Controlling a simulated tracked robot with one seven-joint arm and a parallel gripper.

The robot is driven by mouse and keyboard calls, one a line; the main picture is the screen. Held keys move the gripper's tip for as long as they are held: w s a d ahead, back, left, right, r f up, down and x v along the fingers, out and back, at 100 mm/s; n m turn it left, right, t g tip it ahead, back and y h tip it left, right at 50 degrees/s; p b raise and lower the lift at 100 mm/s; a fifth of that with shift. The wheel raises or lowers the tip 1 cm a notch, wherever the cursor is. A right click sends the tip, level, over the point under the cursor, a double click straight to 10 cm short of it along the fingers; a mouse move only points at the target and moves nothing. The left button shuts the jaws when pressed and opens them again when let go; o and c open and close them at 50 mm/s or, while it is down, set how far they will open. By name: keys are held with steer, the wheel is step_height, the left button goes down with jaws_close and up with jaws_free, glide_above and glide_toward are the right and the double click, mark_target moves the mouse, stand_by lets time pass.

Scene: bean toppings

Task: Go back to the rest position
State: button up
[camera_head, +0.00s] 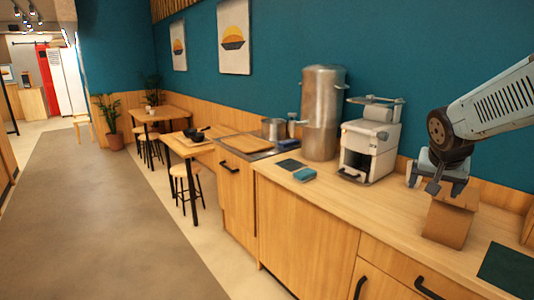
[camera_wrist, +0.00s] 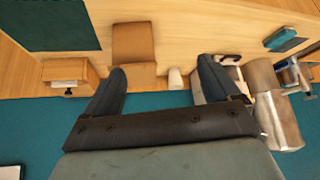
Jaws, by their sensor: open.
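My gripper (camera_head: 436,186) is at the right of the head view, over the wooden counter (camera_head: 405,205), with its jaws apart. A brown cardboard box (camera_head: 447,225) stands on the counter just below and behind it in the picture. In the wrist view my two dark fingers are spread wide, and the space between them (camera_wrist: 161,74) holds nothing gripped. The brown box (camera_wrist: 134,45) shows beyond the fingers there, and a small white cup-like thing (camera_wrist: 175,78) lies in the view between them. I cannot tell how far the gripper is from the box.
A white machine (camera_head: 368,145) and a tall steel urn (camera_head: 320,110) stand left of my arm against the teal wall. A dark green mat (camera_head: 508,268) lies at the right. A small teal item (camera_head: 305,174) lies on the counter. Tables and stools stand farther left beside open floor.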

steer(key=s+a+r+n+y, duration=0.1)
steer(key=s+a, duration=0.4)
steer(key=a, duration=0.5)
steer(key=s+a+r+n+y, duration=0.2)
steer(key=s+a+n, duration=0.4)
steer(key=a, duration=0.4)
steer(key=shift+a+r+y, duration=0.15)
steer(key=shift+a+y, duration=0.25)
steer(key=shift+y, duration=0.1)
